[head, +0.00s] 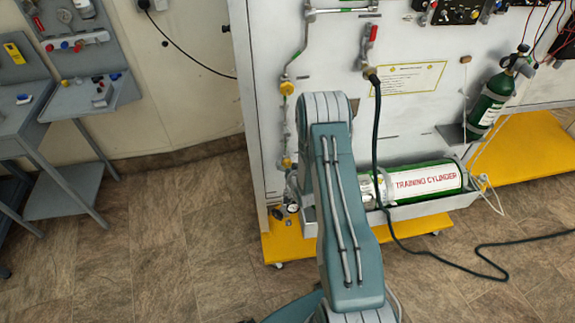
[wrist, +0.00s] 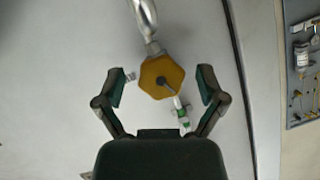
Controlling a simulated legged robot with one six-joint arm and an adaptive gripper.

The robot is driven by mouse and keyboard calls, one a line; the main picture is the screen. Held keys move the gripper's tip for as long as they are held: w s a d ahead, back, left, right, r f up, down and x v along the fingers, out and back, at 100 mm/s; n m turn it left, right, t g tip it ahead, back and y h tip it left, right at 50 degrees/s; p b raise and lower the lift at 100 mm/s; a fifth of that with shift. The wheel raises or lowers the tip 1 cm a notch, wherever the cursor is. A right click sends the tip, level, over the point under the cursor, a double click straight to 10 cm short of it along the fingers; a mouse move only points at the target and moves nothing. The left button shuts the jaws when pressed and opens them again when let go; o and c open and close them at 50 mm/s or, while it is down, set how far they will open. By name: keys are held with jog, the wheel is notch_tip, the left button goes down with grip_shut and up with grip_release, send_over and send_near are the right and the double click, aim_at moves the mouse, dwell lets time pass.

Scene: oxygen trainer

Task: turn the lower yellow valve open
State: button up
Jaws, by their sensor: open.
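In the head view, the lower yellow valve (head: 286,162) sits on the pipe at the panel's left side, just left of my arm. An upper yellow valve (head: 287,88) is above it on the same pipe line. In the wrist view, a yellow six-sided valve knob (wrist: 161,77) with a dark centre lies between the fingers of my gripper (wrist: 160,73). I cannot tell for sure which of the two valves it is. My gripper is open, with a gap on both sides of the knob. In the head view, my arm hides the gripper.
A green training cylinder (head: 428,181) lies in a grey tray low on the panel. A black hose (head: 376,130) hangs from a red-handled valve (head: 371,36) and runs over the floor. A grey workbench (head: 28,98) stands at left. The floor between is clear.

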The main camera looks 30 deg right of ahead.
jog(key=shift+w, duration=0.1)
jog(key=c, duration=1.1)
jog(key=shift+c, duration=0.2)
jog(key=n+h, duration=0.2)
jog(key=n, duration=0.1)
jog(key=shift+a+g, duration=0.1)
jog(key=shift+g, duration=0.2)
jog(key=n+h, duration=0.2)
jog(key=n, duration=0.1)
jog(key=shift+w+n+g, duration=0.1)
jog(key=shift+n+g, duration=0.2)
jog(key=n+h, duration=0.2)
jog(key=n, duration=0.1)
jog(key=shift+a+n+h, duration=0.1)
jog(key=shift+n+h, duration=0.2)
jog(key=shift+n, duration=0.1)
jog(key=n+t+h, duration=0.1)
jog(key=n+h, duration=0.1)
jog(key=n, duration=0.2)
jog(key=shift+f, duration=0.1)
